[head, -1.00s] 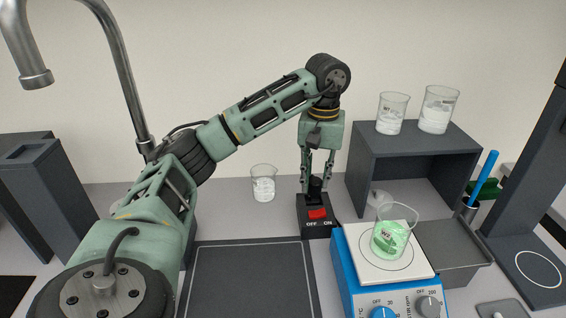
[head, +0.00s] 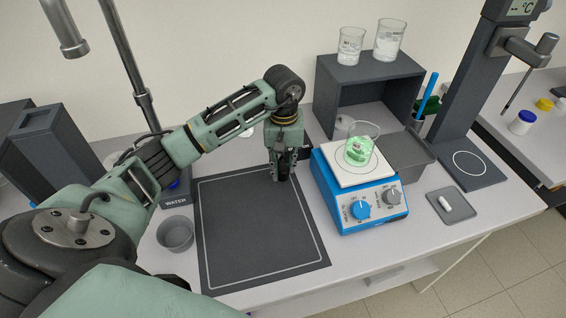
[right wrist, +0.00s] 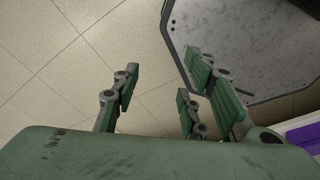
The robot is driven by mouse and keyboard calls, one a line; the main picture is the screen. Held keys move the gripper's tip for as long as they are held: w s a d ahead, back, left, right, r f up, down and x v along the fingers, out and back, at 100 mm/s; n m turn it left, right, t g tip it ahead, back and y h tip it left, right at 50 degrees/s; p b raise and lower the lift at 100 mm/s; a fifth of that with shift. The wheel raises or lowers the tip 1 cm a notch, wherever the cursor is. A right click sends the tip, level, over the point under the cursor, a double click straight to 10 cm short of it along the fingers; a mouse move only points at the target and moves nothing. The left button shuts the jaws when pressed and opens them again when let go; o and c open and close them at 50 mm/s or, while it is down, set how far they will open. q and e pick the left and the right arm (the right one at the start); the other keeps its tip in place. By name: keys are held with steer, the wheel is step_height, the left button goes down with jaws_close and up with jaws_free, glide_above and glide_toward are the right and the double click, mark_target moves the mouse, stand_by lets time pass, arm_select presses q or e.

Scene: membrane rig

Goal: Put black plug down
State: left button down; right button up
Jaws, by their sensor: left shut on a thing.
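My left gripper (head: 281,168) points down over the far right corner of the dark mat (head: 255,235). It is shut on the black plug (head: 283,175), a small dark piece low between its fingers. The fingers partly cover the plug, and I cannot tell whether it touches the mat. The switch box is hidden behind my left arm in the head view. My right gripper (right wrist: 160,82) shows in the right wrist view, fingers spread apart and empty, above the floor.
A blue hotplate (head: 345,205) with a beaker of green liquid (head: 360,152) stands right of the mat. A grey shelf (head: 330,85) bears two beakers. A grey cup (head: 175,233) stands left of the mat. The mat's middle is clear.

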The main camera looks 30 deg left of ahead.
mark_target(284, 167)
arm_select(q)
steer(key=shift+f, duration=0.85)
steer(key=c, duration=1.5)
jaws_free()
steer(key=shift+r, duration=0.25)
steer(key=shift+w+r, duration=0.1)
steer(key=shift+r, duration=0.1)
step_height(284, 167, up, 12)
steer(key=b, duration=0.3)
steer(key=shift+f, duration=0.2)
arm_select(e)
steer(key=s+f, duration=0.1)
steer(key=f, duration=0.2)
steer(key=shift+s, duration=0.35)
